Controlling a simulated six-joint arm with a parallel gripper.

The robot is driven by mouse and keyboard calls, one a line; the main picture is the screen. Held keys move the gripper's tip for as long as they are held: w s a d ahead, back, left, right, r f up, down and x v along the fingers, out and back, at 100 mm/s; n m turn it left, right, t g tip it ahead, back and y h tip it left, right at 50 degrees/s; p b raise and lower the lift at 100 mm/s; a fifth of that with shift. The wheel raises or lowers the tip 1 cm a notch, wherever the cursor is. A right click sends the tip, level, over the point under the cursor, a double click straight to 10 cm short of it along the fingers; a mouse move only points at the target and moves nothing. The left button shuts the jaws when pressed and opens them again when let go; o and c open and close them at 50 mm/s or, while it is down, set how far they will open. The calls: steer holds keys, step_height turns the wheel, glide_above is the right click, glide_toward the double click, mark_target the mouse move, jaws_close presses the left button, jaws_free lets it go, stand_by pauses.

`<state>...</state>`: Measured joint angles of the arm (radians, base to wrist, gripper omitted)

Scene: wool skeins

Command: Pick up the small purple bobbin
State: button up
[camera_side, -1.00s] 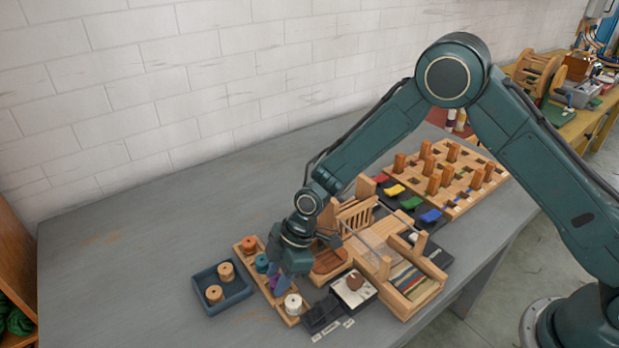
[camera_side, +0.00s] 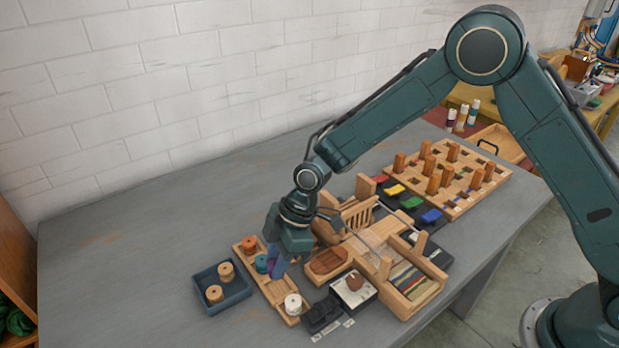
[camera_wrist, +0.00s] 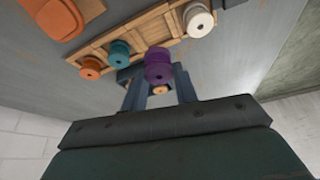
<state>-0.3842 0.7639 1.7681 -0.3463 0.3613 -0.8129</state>
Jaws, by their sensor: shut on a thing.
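The small purple bobbin (camera_wrist: 158,66) is between the two fingers of my gripper (camera_wrist: 157,78) in the wrist view. The fingers are shut on it. In the side view my gripper (camera_side: 276,266) is above the wooden bobbin rack (camera_side: 266,285), and the purple bobbin is largely hidden by the fingers. On the rack are an orange bobbin (camera_side: 249,244), a teal bobbin (camera_side: 262,263) and a white bobbin (camera_side: 293,304). The wrist view also shows the orange bobbin (camera_wrist: 91,68), teal bobbin (camera_wrist: 120,53) and white bobbin (camera_wrist: 198,20).
A blue-grey tray (camera_side: 235,298) with two tan bobbins stands left of the rack. A wooden loom (camera_side: 410,290), a small box (camera_side: 353,291) and a pegged board (camera_side: 445,180) stand to the right. The table's left part is clear.

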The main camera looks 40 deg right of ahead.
step_height(320, 180, up, 15)
stand_by(0.3)
stand_by(0.6)
steer(key=shift+r, duration=2.4)
